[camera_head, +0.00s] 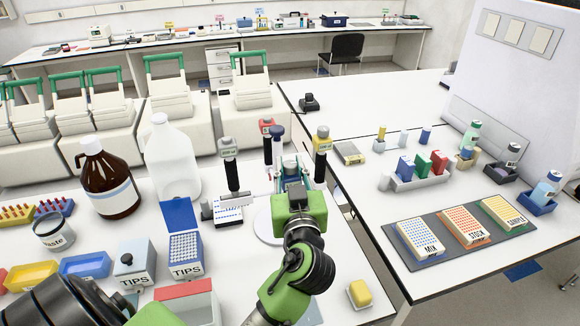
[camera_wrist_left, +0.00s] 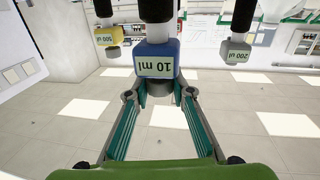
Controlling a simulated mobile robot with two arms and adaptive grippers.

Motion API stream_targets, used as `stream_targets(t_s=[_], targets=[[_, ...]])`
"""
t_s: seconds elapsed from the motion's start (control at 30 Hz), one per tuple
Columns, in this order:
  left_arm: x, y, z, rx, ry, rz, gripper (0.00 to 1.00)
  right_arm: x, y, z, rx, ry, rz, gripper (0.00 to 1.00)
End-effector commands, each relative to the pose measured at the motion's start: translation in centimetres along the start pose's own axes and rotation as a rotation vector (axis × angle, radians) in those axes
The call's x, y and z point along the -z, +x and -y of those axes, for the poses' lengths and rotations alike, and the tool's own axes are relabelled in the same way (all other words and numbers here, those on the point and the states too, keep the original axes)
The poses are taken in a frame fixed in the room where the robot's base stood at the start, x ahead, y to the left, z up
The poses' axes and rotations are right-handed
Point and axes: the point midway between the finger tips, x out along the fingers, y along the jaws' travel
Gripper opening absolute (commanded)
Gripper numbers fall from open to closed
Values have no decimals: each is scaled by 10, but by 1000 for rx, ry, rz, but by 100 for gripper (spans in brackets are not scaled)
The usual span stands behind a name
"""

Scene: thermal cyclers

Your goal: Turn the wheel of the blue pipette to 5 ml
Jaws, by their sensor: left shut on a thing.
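The blue pipette (camera_wrist_left: 157,62) appears upside down in the left wrist view, and its label reads 10 ml. My left gripper (camera_wrist_left: 159,94) is shut around the end of its blue head, where the wheel sits; the fingertips are on both sides and hide most of the wheel. In the head view my left gripper (camera_head: 289,166) is at the pipette stand in the middle of the near table. There the blue pipette is mostly hidden by the gripper. My right gripper is not in view.
A grey pipette (camera_head: 228,147), a red pipette (camera_head: 267,126) and a yellow pipette (camera_head: 322,136) stand close around the gripper. A plastic jug (camera_head: 172,165) and a brown bottle (camera_head: 108,182) are to the left. A yellow block (camera_head: 360,293) lies near the table's right edge.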

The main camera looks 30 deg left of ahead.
Motion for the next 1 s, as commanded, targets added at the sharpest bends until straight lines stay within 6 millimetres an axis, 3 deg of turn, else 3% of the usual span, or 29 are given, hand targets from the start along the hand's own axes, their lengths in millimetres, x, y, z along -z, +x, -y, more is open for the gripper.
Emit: stream_targets(t_s=[0.37,0.8,1.0], targets=[[-1,0,2,-110,2,5,0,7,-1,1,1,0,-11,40],[2,1,2,-481,9,15,0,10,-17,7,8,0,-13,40],[-1,0,0,-543,2,18,0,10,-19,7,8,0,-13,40]])
